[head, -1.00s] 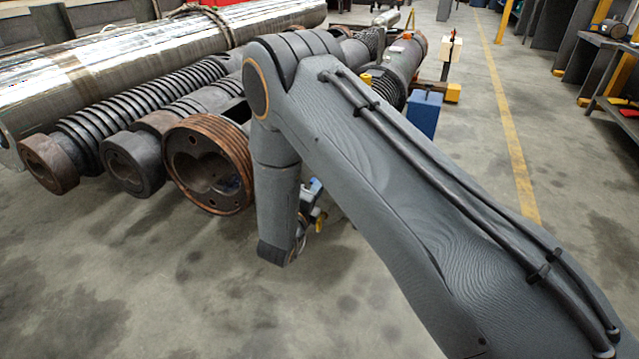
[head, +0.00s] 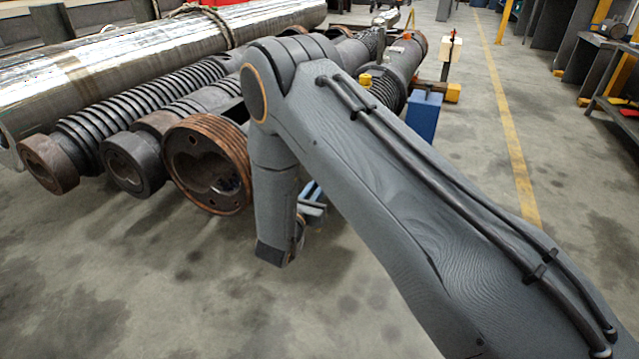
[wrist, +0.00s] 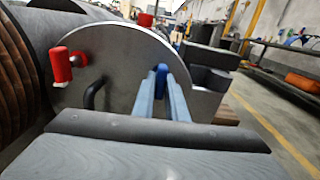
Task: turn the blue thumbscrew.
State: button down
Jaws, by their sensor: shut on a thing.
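In the wrist view the blue thumbscrew (wrist: 161,78) stands in front of a grey metal plate (wrist: 118,62) with a rounded top. My gripper (wrist: 162,88) has its two light-blue fingers on either side of the thumbscrew and is shut on it. The lower part of the thumbscrew is hidden between the fingers. In the head view my arm hides most of the gripper and all of the thumbscrew; only a bit of the gripper shows beside the wrist.
A red-handled part (wrist: 62,64) and a black curved handle (wrist: 94,92) are on the plate, left of the fingers. A copper-rimmed twin barrel (head: 208,165) lies left of my arm. A blue block (head: 423,116) stands behind it. The floor in front is clear.

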jog(key=c, duration=1.8)
grip_release()
jog(key=shift+s, duration=0.15)
jog(key=p+v, duration=0.3)
jog(key=v, duration=0.3)
jog(key=shift+s+a, duration=0.1)
jog(key=shift+s, duration=0.25)
